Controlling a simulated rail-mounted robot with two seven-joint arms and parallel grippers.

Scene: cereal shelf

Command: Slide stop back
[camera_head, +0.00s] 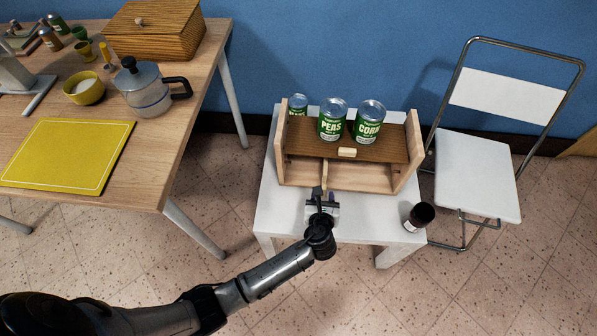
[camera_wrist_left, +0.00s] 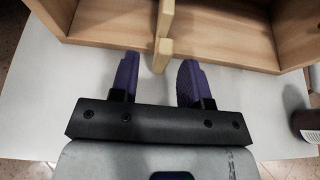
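A wooden shelf unit (camera_head: 411,140) stands on a white table, with a brown upper board (camera_head: 388,149). A small pale block (camera_head: 347,152) sits at that board's front edge. Below it, a thin upright divider (camera_head: 324,175) splits the lower space; in the left wrist view the divider (camera_wrist_left: 165,18) has a small wooden block (camera_wrist_left: 162,55) at its near end, which may be the stop. My left gripper (camera_head: 318,194) is at the shelf's front, and in the wrist view its purple fingers (camera_wrist_left: 157,80) are apart and empty, with the block just ahead of the gap. My right gripper is out of view.
Green cans, one of peas (camera_head: 333,120) and one of corn (camera_head: 369,122) among them, stand on the upper board. A dark jar (camera_head: 419,217) is at the right front of the white table (camera_head: 385,235). A folding chair (camera_head: 478,170) stands right; a wooden table (camera_head: 150,165) stands left.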

